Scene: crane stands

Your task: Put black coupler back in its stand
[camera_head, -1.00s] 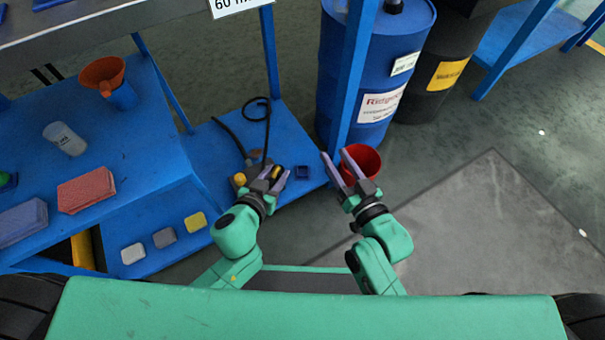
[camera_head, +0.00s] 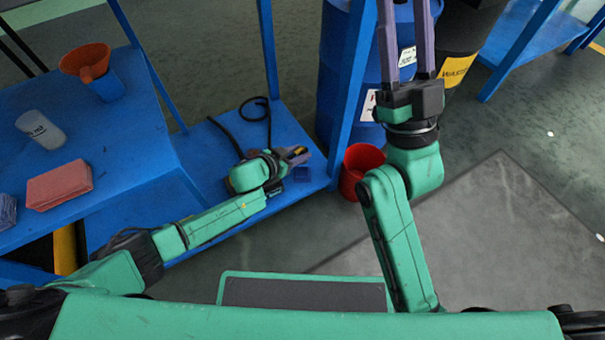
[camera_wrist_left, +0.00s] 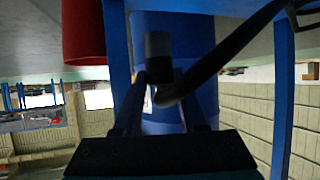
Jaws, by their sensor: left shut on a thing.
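The black coupler (camera_wrist_left: 158,55) shows in the left wrist view as a dark cylinder with a black hose (camera_wrist_left: 222,58) bending off to the right. My left gripper (camera_wrist_left: 160,105) is shut on it; the exact contact is too dark to make out. In the head view my left gripper (camera_head: 294,157) is low over the blue shelf, and the coupler is mostly hidden by my arm. A small dark-blue holder (camera_head: 302,174), which looks like the stand, sits on the shelf just below the gripper in the picture. My right gripper (camera_head: 406,30) is open and empty, in front of the blue barrel.
The hose (camera_head: 257,102) loops over the blue shelf (camera_head: 215,150). A blue post (camera_head: 352,85) and a red bucket (camera_head: 355,165) stand right of the shelf.

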